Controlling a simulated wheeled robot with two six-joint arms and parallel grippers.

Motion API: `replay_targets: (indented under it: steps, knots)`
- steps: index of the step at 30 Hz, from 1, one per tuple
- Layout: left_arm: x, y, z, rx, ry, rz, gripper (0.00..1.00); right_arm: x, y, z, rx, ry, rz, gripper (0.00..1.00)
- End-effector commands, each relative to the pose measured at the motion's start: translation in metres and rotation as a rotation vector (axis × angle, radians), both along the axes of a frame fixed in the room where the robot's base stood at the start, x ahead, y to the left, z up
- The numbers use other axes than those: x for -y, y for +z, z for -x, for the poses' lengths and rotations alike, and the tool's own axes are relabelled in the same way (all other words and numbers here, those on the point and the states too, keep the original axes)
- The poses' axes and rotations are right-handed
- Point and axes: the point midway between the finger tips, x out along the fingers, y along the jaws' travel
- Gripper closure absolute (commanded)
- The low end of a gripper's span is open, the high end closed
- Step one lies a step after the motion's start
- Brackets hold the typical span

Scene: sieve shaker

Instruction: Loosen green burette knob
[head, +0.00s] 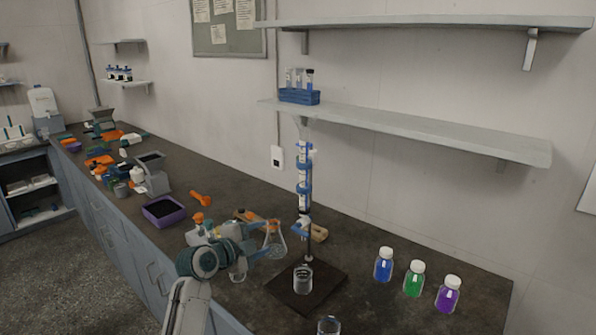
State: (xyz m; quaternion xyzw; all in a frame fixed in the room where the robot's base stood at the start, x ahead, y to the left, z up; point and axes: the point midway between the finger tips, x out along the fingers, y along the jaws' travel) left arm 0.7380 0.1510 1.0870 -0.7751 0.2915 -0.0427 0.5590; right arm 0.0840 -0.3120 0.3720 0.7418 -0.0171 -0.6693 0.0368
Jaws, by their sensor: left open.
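The burette (303,178) stands upright in blue clamps above a dark square base plate (325,290). A small glass beaker (302,279) stands on the plate under it. The green knob cannot be made out at this size; the lower burette is small and crowded with blue parts. My left gripper (270,263) reaches in from the lower left. It is open, left of the lower burette and the beaker, and looks apart from both. A conical flask (275,240) shows close behind it. My right gripper is not in view.
Blue (383,267), green (413,281) and purple (448,297) bottles stand right of the plate. Another glass (329,326) is cut off at the bottom edge. A purple tray (163,211) and an orange scoop (201,198) lie to the left. A shelf (430,137) overhangs the bench.

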Motion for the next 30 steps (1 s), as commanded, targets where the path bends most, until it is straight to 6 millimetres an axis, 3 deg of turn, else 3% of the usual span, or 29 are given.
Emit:
replay_targets:
  steps: [1,3,6,9,16,30]
  knots:
    - [0.006,0.041,-0.015,0.098,-0.035,-0.034,0.47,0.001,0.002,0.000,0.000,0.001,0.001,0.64]
    - [0.013,0.082,-0.027,0.210,-0.076,-0.081,0.47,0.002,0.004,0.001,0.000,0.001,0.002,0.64]
    - [0.020,0.125,-0.038,0.332,-0.111,-0.135,0.47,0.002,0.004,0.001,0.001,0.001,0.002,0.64]
    - [0.024,0.150,-0.042,0.405,-0.128,-0.169,0.47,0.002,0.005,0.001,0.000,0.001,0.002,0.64]
    - [0.036,0.164,-0.058,0.436,-0.137,-0.181,0.47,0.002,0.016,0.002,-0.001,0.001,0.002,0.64]
    - [0.081,0.163,-0.119,0.432,-0.136,-0.182,0.47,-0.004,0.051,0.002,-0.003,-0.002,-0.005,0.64]
